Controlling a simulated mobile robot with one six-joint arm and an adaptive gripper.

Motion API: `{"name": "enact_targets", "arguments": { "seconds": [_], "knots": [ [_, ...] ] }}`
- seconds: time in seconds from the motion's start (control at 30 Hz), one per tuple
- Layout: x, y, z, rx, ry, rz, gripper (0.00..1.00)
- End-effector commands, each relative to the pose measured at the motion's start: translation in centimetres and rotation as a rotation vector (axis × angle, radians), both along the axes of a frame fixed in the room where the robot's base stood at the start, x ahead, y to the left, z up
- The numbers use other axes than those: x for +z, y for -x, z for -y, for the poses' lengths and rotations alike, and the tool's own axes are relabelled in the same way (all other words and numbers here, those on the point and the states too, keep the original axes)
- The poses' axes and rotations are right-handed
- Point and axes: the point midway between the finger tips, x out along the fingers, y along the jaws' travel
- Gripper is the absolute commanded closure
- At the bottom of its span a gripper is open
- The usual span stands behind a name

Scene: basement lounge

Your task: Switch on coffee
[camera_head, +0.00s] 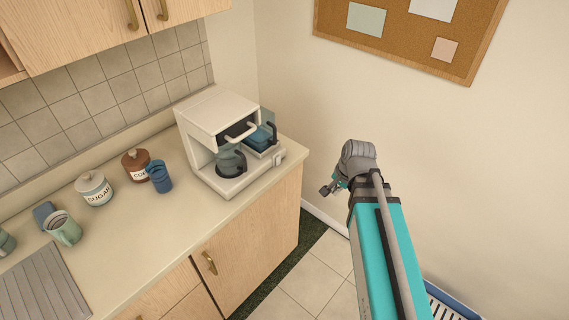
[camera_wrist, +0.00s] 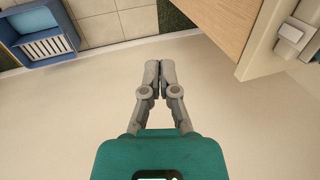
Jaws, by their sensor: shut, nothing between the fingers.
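The cream coffee machine (camera_head: 208,108) stands at the right end of the counter. A glass carafe with a dark handle (camera_head: 232,163) sits inside it, and a blue part with a dark handle (camera_head: 262,138) shows at its right. A small pale switch-like part (camera_head: 279,157) sticks out low on its right side. A similar pale part (camera_wrist: 290,32) shows at the upper right of the wrist view. My gripper (camera_head: 327,190) is to the right of the machine, past the counter end and apart from it. In the wrist view my gripper (camera_wrist: 159,66) is shut and empty.
The counter (camera_head: 130,235) holds a sugar jar (camera_head: 94,188), a brown jar (camera_head: 134,164), blue cups (camera_head: 159,177) and a green mug (camera_head: 63,228). A plain wall stands behind my arm. A blue crate (camera_wrist: 40,35) sits on the floor. Open air lies between gripper and machine.

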Motion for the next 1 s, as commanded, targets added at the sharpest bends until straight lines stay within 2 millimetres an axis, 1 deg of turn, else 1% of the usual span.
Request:
{"name": "enact_targets", "arguments": {
  "seconds": [0.03, 0.53, 1.0],
  "knots": [
    [-0.3, -0.5, -0.3, -0.048, -0.021, 0.003, 1.00],
    [-1.0, -4.9, -3.7, -0.575, -0.294, -0.013, 1.00],
    [-1.2, -8.8, -6.6, -1.056, -0.592, -0.118, 1.00]
  ]
}}
